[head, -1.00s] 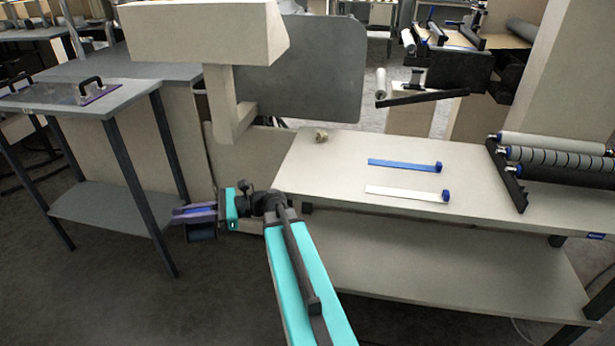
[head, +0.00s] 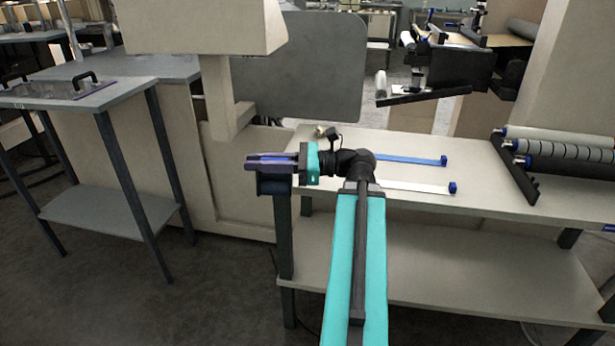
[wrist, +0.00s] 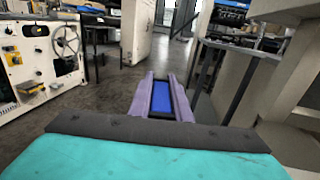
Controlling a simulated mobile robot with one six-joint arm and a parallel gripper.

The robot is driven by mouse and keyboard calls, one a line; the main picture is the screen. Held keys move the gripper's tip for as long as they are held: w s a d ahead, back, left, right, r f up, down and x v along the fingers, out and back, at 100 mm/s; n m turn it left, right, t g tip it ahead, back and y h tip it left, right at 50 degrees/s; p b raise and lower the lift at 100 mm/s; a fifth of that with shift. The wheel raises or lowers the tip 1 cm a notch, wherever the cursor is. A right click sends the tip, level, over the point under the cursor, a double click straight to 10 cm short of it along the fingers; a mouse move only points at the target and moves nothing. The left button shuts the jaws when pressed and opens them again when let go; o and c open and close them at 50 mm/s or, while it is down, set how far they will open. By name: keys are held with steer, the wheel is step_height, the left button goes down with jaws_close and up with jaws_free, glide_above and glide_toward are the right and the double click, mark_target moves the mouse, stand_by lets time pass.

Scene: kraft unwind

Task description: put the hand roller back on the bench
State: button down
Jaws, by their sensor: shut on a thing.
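My gripper (head: 272,161) has purple fingers and is shut on the hand roller (head: 274,185). Its dark roller hangs below the fingers in the head view, and a blue part of it (wrist: 163,98) shows between the fingers in the wrist view. The pale bench (head: 475,165) lies behind and to the right of my gripper. The gripper and roller appear in front of the bench's left end. I see no contact with the bench top, but the exact gap cannot be told.
On the bench lie a blue strip (head: 410,159), a white strip (head: 420,188) partly behind my arm, and a small tan object (head: 321,131). Dark and pale rollers (head: 560,155) sit in a rack at its right. A grey table (head: 105,95) stands at left.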

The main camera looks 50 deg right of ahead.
steer(key=s+d+r+m+t+h+b, duration=0.1)
steer(key=s+d+m+t+h+b, duration=0.1)
steer(key=s+d, duration=0.5)
steer(key=shift+s+r+h+b, duration=0.2)
steer(key=shift+r+h+b, duration=0.15)
steer(key=shift+b, duration=0.3)
steer(key=shift+w+d+r+p, duration=0.2)
steer(key=shift+d+r+p, duration=0.1)
steer(key=shift+p, duration=0.8)
steer(key=p, duration=0.3)
steer(key=shift+w+d, duration=0.3)
steer(key=shift+w, duration=0.05)
steer(key=p, duration=0.4)
steer(key=w+p, duration=0.1)
steer(key=p, duration=0.3)
steer(key=shift+d+f, duration=0.2)
steer(key=shift+d, duration=0.1)
steer(key=w+d+f+p, duration=0.1)
steer(key=w+d, duration=0.7)
steer(key=w, duration=0.2)
steer(key=shift+w+d+f+p, duration=0.15)
steer(key=shift+d+f+p, duration=0.15)
steer(key=shift+p, duration=0.05)
steer(key=shift+f, duration=0.15)
